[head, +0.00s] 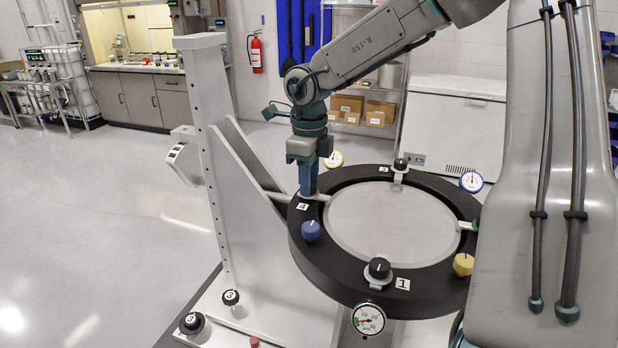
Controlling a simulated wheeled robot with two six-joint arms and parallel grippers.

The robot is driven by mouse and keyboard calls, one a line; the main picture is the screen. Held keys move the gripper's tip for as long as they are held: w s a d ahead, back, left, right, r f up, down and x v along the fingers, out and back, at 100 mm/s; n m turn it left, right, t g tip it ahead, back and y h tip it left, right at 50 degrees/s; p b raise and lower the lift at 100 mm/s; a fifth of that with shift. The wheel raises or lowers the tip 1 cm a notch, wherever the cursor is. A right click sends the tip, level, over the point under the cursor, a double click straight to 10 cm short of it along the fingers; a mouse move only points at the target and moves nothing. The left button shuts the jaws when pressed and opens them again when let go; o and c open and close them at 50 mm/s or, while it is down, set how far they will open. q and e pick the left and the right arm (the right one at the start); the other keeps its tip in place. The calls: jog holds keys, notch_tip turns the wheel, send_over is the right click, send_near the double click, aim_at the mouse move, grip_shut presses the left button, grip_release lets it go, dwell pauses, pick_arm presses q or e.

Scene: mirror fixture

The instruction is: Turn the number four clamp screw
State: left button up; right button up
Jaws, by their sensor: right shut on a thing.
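The black ring fixture (335,280) holds a round grey mirror (390,220) lying flat. My right gripper (309,188) points straight down at the ring's left side and is shut on the number four clamp screw, which its fingers hide. A small white number label (302,206) lies beside the fingertips and seems to read 4. The front clamp screw (379,268) has a black knob beside the label 1 (402,284). Another black-knobbed clamp screw (400,164) stands at the back. My left gripper is not in view.
A blue knob (310,230) sits on the ring close to my right gripper, and a yellow knob (463,264) sits at the right. Dial gauges (368,319) hang around the rim. A white upright frame (215,170) stands left of the ring. Open floor (90,230) lies farther left.

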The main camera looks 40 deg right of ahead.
jog(key=shift+f+m+b, duration=0.25)
jog(key=shift+m+b, duration=0.25)
jog(key=shift+b, duration=0.45)
jog(key=m+b, duration=0.2)
jog(key=shift+b, duration=0.4)
jog(key=shift+r+m+b, duration=0.1)
jog(key=shift+m+b, duration=0.45)
jog(key=shift+m, duration=0.45)
jog(key=m, duration=0.2)
jog(key=shift+r+m, duration=0.15)
jog(key=shift+m, duration=0.25)
jog(key=m, duration=0.9)
jog(key=shift+m, duration=2.7)
